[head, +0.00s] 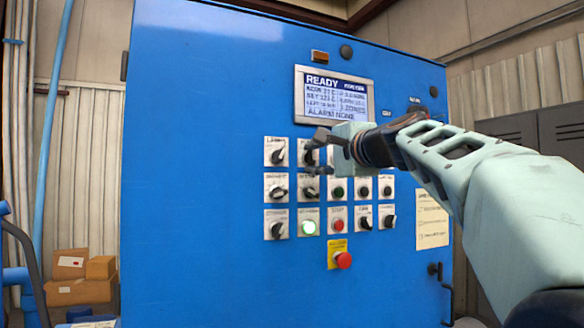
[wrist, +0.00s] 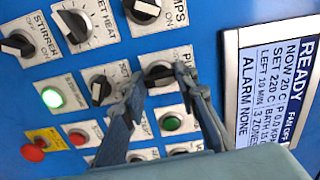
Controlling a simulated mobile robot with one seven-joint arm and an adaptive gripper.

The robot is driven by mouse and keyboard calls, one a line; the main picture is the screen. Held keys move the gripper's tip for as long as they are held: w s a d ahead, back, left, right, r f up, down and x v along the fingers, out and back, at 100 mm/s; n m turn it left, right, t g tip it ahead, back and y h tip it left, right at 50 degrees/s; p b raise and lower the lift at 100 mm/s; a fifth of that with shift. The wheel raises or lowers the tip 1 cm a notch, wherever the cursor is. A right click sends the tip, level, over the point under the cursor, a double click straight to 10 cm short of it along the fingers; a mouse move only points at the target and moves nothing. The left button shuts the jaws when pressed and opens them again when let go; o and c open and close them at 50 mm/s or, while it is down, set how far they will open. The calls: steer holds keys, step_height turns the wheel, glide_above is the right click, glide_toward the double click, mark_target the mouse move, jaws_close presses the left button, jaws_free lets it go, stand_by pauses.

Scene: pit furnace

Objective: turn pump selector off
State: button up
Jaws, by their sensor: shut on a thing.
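A black selector knob (wrist: 158,73) on a white plate shows in the wrist view; its plate's label begins with "PU" and the rest is hidden. My gripper (wrist: 156,80) has one finger on each side of this knob and is shut on it. Which way the knob points cannot be told clearly.
Other knobs sit close around, such as the top-left knob (head: 277,154). Below are a lit green button (head: 309,227), a red button (head: 338,225) and a red emergency stop (head: 343,260) on a yellow plate. A display (head: 335,95) reading READY is above.

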steer(key=n+b, duration=0.2)
steer(key=n, duration=0.3)
steer(key=shift+n+b, duration=0.3)
steer(key=shift+b, duration=0.05)
stand_by(0.4)
steer(key=o, duration=1.2)
steer(key=shift+c, duration=0.2)
